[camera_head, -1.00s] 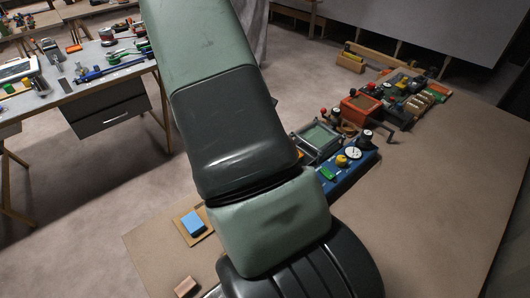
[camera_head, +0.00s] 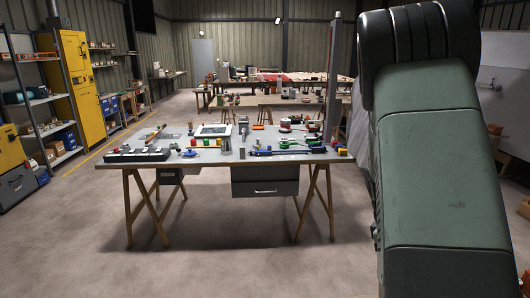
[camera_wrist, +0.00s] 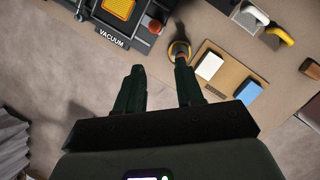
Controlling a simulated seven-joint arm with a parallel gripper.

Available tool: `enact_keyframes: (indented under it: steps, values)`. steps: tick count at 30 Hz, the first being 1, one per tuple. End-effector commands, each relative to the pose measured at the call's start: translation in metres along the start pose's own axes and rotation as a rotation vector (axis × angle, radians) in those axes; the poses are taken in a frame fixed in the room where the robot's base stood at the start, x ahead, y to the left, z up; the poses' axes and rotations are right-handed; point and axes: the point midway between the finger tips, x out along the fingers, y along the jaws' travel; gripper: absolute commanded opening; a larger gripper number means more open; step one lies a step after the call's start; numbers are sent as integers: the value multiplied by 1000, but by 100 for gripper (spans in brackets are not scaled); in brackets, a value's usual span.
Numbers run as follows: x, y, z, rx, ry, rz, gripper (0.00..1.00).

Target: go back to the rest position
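My gripper (camera_wrist: 160,70) shows in the wrist view as two dark green fingers spread apart, with nothing between them. It hangs above the floor and the edge of a brown bench top (camera_wrist: 222,30). A round orange and black ring-like thing (camera_wrist: 179,50) shows right by the tip of the right finger; I cannot tell whether they touch. In the head view only my green arm shows, at the right, and my gripper is out of that picture.
In the wrist view, a tan board (camera_wrist: 225,82) holds a white block (camera_wrist: 209,66) and a blue block (camera_wrist: 249,92). A black VACUUM unit (camera_wrist: 92,22) is upper left. In the head view, a trestle table (camera_head: 215,158) carries many tools, with open floor (camera_head: 215,265) before it.

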Motion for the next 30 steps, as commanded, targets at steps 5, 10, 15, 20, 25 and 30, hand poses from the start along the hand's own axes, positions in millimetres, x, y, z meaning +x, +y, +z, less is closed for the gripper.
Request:
enact_keyframes:
  steps: [5,10,15,20,25,30]
  values:
    - [-90,-36,-6,164,158,49,37]
    - [-162,-85,0,312,310,67,37]
    - [-216,-142,16,440,457,67,37]
    - [-247,-197,38,548,589,54,37]
    - [-260,-243,58,636,697,34,37]
    - [-262,-266,69,685,751,17,37]
